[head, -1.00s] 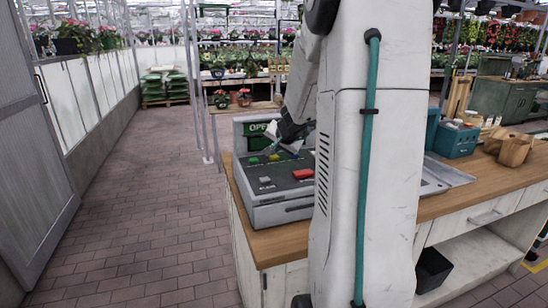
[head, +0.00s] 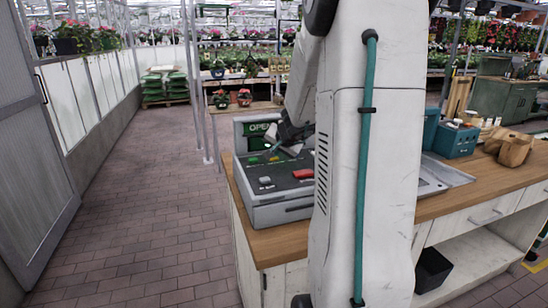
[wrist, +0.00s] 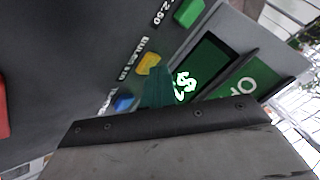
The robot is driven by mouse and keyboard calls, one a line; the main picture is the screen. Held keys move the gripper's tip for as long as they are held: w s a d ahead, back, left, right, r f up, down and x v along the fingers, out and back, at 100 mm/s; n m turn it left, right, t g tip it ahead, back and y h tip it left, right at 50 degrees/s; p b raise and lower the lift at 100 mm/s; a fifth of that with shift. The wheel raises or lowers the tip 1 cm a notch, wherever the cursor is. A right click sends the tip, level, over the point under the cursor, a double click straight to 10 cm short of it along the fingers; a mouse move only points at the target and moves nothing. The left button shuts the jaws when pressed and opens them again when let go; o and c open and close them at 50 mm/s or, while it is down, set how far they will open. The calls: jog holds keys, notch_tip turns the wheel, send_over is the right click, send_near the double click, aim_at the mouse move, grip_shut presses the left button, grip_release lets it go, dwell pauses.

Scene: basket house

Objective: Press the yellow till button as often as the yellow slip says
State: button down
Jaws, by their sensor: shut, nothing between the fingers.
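The grey till (head: 285,212) stands on the wooden counter, with a green display reading OPEN at its back. Its yellow button (head: 274,159) is on the dark top panel, right of a green button (head: 253,160). The wrist view shows the yellow button (wrist: 148,64) between a green button (wrist: 188,12) and a blue button (wrist: 125,103). My gripper (head: 274,149) is shut and empty, with its teal fingertips (wrist: 158,92) close to the yellow button. I cannot tell whether they touch it. I cannot make out a yellow slip.
A red key (head: 303,174) and a grey key (head: 265,181) sit nearer on the till. A blue crate (head: 455,141) and a brown paper bag (head: 509,150) stand on the counter (head: 440,205) to the right. My arm hides part of the counter. The paved aisle at left is clear.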

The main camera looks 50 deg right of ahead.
aim_at(275, 159)
jog(key=shift+r, duration=0.9)
jog(key=shift+r, duration=2.5)
dwell(0.5)
notch_tip(275, 159, up, 4)
jog(key=shift+f, duration=0.1)
jog(key=shift+f, duration=0.1)
jog(key=shift+f, duration=4.35)
